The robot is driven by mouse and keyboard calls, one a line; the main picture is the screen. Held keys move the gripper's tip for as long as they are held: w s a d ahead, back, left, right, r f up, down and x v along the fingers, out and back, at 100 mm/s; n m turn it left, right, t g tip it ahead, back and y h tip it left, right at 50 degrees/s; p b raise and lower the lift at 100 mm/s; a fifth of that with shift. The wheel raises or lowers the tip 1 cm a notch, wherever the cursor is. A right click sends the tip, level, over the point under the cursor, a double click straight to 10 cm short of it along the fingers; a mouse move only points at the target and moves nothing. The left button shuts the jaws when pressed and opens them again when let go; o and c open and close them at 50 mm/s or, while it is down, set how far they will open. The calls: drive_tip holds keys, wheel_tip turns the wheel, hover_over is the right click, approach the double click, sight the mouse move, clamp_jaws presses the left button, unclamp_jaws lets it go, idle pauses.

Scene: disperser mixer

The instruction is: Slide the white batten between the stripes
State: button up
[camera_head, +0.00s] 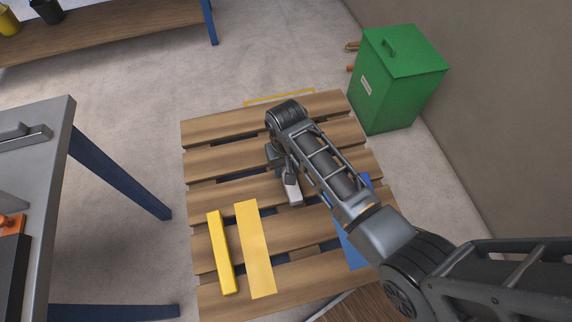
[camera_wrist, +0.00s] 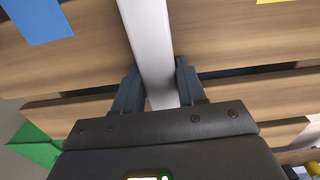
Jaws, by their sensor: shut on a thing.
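The white batten (camera_head: 292,190) shows as a short pale end below my gripper (camera_head: 281,162), over the middle of the wooden pallet. In the wrist view the batten (camera_wrist: 150,40) runs up the picture between the two fingers of my gripper (camera_wrist: 158,68), which is shut on it. A flat yellow stripe (camera_head: 255,250) lies on the pallet to the left of the batten. A blue stripe (camera_head: 357,252) lies to its right, partly hidden by my arm. In the wrist view the blue stripe (camera_wrist: 38,18) is upper left and the yellow stripe (camera_wrist: 275,1) upper right. I cannot tell whether the batten touches the slats.
A yellow bar (camera_head: 221,252) lies left of the yellow stripe. The pallet (camera_head: 215,160) has gaps between its slats. A green bin (camera_head: 400,80) stands behind right, near the wall. A grey-topped table (camera_head: 50,130) stands on the left. The pallet's upper left is clear.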

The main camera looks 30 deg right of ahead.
sight(294, 200)
drive_tip(key=shift+s+a+p, duration=0.55)
drive_tip(key=shift+s+p, duration=0.45)
drive_tip(key=shift+s, duration=0.45)
drive_tip(key=shift+s+a+p, duration=0.6)
drive_tip(key=shift+s+p, duration=0.35)
drive_tip(key=shift+s, duration=0.55)
drive_tip(key=shift+s+a+p, duration=0.55)
drive_tip(key=shift+s+p, duration=0.45)
drive_tip(key=shift+s, duration=0.45)
drive_tip(key=shift+s+a+p, duration=0.45)
drive_tip(key=shift+s+p, duration=0.15)
drive_tip(key=shift+s, duration=0.65)
drive_tip(key=shift+s+a+p, duration=0.45)
drive_tip(key=shift+s+p, duration=0.1)
drive_tip(key=shift+s, duration=0.65)
drive_tip(key=shift+s+a+p, duration=0.45)
drive_tip(key=shift+s+p, duration=0.15)
drive_tip(key=shift+s, duration=0.65)
drive_tip(key=o, duration=1.2)
wheel_tip(294, 200, up, 8)
drive_tip(key=shift+f, duration=0.1)
